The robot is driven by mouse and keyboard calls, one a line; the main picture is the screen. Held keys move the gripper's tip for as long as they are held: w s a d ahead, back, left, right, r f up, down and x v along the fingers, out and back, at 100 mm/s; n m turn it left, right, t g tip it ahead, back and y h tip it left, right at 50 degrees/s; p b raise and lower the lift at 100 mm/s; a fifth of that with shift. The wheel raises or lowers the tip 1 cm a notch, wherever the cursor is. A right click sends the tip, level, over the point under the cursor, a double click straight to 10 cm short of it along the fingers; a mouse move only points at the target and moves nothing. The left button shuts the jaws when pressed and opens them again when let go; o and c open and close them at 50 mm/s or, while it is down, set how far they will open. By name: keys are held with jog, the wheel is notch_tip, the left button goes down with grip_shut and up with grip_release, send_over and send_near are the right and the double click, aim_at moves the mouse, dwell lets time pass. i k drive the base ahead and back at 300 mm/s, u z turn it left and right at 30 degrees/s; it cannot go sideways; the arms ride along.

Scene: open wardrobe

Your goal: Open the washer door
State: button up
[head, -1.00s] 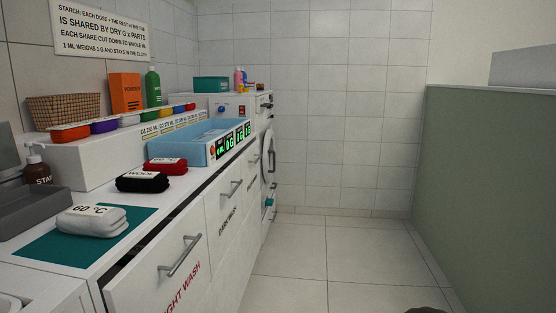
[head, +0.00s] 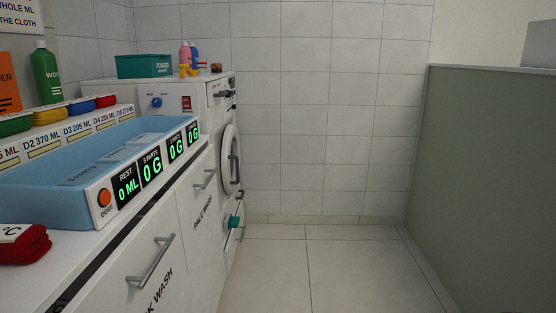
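The washer (head: 226,105) stands at the far end of the counter on the left, seen at a steep angle. Its round door (head: 229,160) looks shut, with a dark upright handle (head: 235,170) on its face. A small teal part (head: 234,221) shows low on the washer's front. My gripper is not in view.
Drawers with bar handles (head: 151,262) line the left side. The counter carries a blue tray unit (head: 60,165) with green displays, red cloth (head: 24,245) and a green bottle (head: 46,75). The tiled floor (head: 320,265) is clear up to the back wall. A green partition (head: 490,180) bounds the right.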

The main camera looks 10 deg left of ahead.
aim_at(231, 183)
jog(key=u, duration=0.1)
jog(key=i, duration=2.15)
jog(key=u, duration=0.35)
